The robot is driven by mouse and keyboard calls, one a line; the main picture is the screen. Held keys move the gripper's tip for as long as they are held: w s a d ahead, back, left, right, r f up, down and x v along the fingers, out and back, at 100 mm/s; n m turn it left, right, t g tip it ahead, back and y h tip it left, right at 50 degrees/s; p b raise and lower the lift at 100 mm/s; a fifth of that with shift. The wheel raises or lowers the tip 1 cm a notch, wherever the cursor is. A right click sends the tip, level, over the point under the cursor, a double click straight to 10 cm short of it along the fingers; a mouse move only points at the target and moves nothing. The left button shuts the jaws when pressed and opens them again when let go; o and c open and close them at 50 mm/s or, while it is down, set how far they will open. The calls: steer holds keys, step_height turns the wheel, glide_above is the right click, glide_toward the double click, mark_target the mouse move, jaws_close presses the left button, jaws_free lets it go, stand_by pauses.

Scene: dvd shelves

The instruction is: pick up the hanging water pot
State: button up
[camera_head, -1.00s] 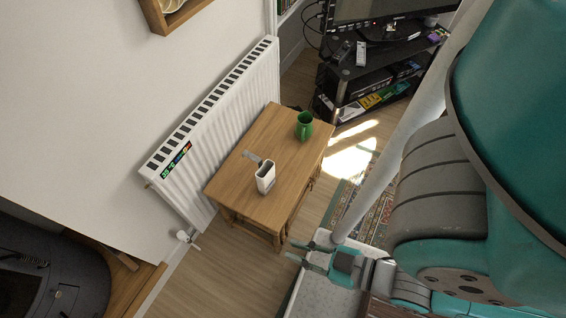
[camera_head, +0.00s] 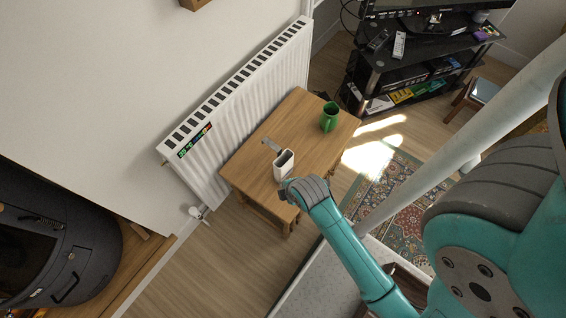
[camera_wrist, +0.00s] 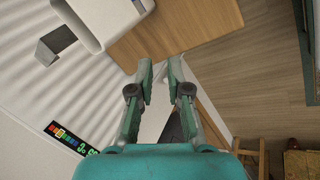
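The hanging water pot is a white, open-topped rectangular container (camera_head: 284,167) with a flat grey hook (camera_head: 271,145) at its side. It stands near the front edge of the small wooden table (camera_head: 312,115). In the wrist view the white pot (camera_wrist: 103,14) is at the top left, cut by the frame edge, with its grey hook (camera_wrist: 57,44) beside it. My gripper (camera_wrist: 161,66) is open, with a gap between the fingertips and nothing held. It is apart from the pot, which lies up and left of the fingers. In the head view my wrist hides the fingers.
A white radiator (camera_head: 245,105) runs along the wall behind the table. A black TV stand (camera_head: 375,75) is at the top right, a dark stove (camera_head: 60,250) at the lower left. Wooden floor is clear in front.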

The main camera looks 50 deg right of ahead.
mark_target(276, 160)
steer(key=w+d+r+n+g+y, duration=0.1)
steer(key=w+d+r+n+g, duration=0.45)
steer(key=d, duration=0.35)
step_height(276, 160, down, 11)
steer(key=w, duration=0.1)
steer(key=shift+n+y, duration=0.3)
steer(key=shift+n, duration=0.05)
steer(key=shift+d+t, duration=0.1)
steer(key=shift+t, duration=0.15)
jaws_close()
